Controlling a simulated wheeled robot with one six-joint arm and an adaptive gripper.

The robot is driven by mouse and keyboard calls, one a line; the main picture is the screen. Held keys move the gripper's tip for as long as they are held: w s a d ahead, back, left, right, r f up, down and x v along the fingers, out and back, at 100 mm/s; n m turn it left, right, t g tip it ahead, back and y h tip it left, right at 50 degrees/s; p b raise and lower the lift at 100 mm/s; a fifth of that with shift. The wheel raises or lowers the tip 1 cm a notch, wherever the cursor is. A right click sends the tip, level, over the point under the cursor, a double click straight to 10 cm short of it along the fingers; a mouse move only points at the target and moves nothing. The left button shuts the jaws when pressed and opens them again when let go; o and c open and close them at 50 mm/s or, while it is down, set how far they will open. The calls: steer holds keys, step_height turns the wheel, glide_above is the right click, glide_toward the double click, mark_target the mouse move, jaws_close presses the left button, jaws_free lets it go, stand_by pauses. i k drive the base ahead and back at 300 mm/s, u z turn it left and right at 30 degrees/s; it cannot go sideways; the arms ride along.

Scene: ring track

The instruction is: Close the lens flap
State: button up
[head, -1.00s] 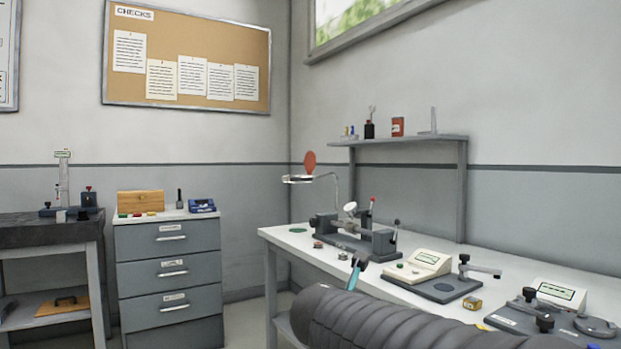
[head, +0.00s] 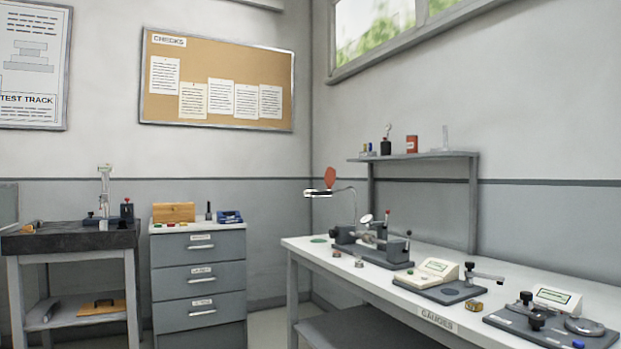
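A magnifier lens ring (head: 318,193) hangs on a thin bent arm (head: 352,203) at the far left end of the white bench. Its orange-red lens flap (head: 330,178) stands up, roughly upright, above the ring, so it is open. The lens is small and seen nearly edge-on, so the glass inside the ring is hard to make out. My gripper is not in view.
The white gauge bench (head: 422,302) runs along the right wall, with a clamp fixture (head: 375,243) and gauges on it. A wall shelf (head: 415,155) stands above its back. A grey drawer cabinet (head: 199,278) and a dark-topped table (head: 75,238) stand left.

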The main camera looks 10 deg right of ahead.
mark_target(330, 176)
steer(key=u, duration=0.4)
steer(key=k, duration=0.9)
steer(key=u, duration=0.65)
steer(key=i, duration=3.55)
steer(key=z, duration=1.2)
steer(key=i, duration=1)
steer(key=z, duration=1.1)
